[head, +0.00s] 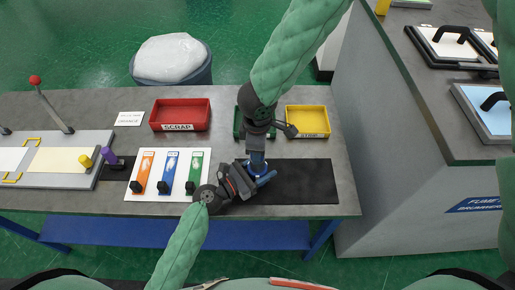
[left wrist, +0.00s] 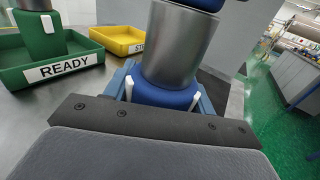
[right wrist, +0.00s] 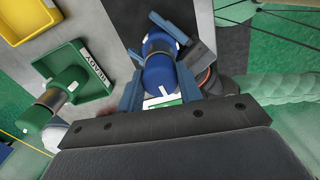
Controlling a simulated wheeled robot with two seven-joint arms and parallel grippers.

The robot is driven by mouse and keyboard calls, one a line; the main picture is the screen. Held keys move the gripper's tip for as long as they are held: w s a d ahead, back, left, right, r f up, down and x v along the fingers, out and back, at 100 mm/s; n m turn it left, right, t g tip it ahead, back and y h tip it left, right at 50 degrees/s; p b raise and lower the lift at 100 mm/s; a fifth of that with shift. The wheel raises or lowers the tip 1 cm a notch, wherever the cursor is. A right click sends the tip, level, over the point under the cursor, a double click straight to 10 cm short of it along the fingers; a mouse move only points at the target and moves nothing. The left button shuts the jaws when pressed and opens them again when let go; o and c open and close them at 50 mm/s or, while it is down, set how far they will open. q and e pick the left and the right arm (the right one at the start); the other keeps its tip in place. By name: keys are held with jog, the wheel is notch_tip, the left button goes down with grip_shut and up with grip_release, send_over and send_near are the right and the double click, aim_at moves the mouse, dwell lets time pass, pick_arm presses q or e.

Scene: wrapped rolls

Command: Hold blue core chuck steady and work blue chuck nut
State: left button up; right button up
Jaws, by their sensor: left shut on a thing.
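The blue core chuck (left wrist: 165,95) stands on the dark mat at the bench's right part, with a silver cylinder (left wrist: 175,48) above its blue base and a blue part, likely the blue chuck nut (left wrist: 196,4), on top. My left gripper (head: 256,178) is shut on the chuck's blue base, one finger on each side. My right gripper (head: 257,161) reaches down from above, its fingers apart on either side of the blue part (right wrist: 160,72), which also shows in the right wrist view. Whether the right fingers touch it cannot be told.
A green READY tray (right wrist: 62,82) holding a green and silver piece and a yellow tray (head: 307,121) stand behind. A red SCRAP tray (head: 180,115) is farther left. A white board (head: 158,195) with orange, blue and green strips lies left. The black mat (head: 306,182) is clear on the right.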

jog(key=shift+n, duration=0.4)
jog(key=n, duration=0.2)
jog(key=shift+n, duration=0.4)
jog(key=n, duration=0.3)
jog(key=shift+n, duration=0.3)
jog(key=n, duration=0.3)
jog(key=shift+n, duration=0.3)
jog(key=shift+w+n, duration=0.1)
jog(key=shift+n, duration=1.7)
jog(key=o, duration=1)
